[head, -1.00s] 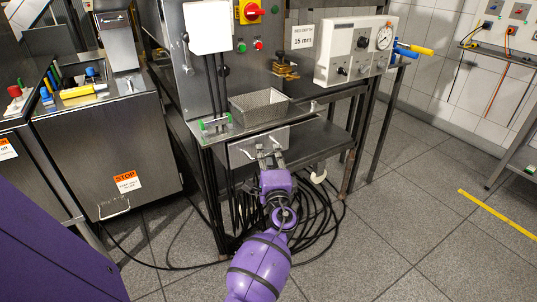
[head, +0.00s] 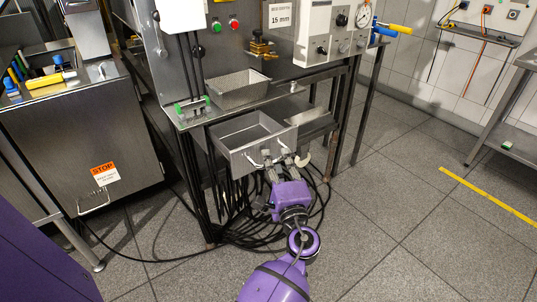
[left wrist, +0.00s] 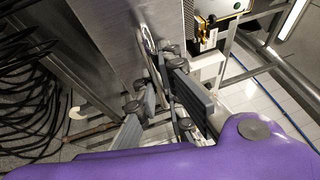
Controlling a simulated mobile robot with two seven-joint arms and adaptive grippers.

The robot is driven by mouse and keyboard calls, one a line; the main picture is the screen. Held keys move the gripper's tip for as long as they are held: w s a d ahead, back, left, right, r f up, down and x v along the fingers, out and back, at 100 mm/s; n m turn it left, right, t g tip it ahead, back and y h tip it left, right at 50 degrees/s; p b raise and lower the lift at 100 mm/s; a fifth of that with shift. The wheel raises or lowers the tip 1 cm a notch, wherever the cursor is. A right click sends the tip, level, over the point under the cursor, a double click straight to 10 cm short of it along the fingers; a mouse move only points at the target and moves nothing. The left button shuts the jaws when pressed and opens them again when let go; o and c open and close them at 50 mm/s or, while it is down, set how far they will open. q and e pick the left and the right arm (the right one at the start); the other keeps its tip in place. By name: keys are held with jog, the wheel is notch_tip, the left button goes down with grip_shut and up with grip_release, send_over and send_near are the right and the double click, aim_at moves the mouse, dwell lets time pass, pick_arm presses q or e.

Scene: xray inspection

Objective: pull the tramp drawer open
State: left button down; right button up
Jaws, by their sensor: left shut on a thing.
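The grey metal drawer (head: 262,149) stands pulled out under the bench top in the head view, and its empty inside shows from above. My left gripper (head: 278,162) is at the drawer's front, shut on its bar handle. In the left wrist view, the fingers (left wrist: 162,92) close around the thin metal handle (left wrist: 150,48) in front of the drawer's flat face (left wrist: 125,35). The fingers hide part of the handle. My right gripper is not in view.
A metal tray (head: 238,90) sits on the bench top above the drawer. Black cables (head: 245,232) lie coiled on the floor below. A steel cabinet with a STOP label (head: 105,174) stands at left. The tiled floor at right is clear.

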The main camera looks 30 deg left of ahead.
pick_arm(q)
jog(key=shift+f, duration=0.1)
jog(key=c, duration=1.9)
grip_release()
jog(key=shift+o, duration=0.2)
jog(key=v, duration=1.2)
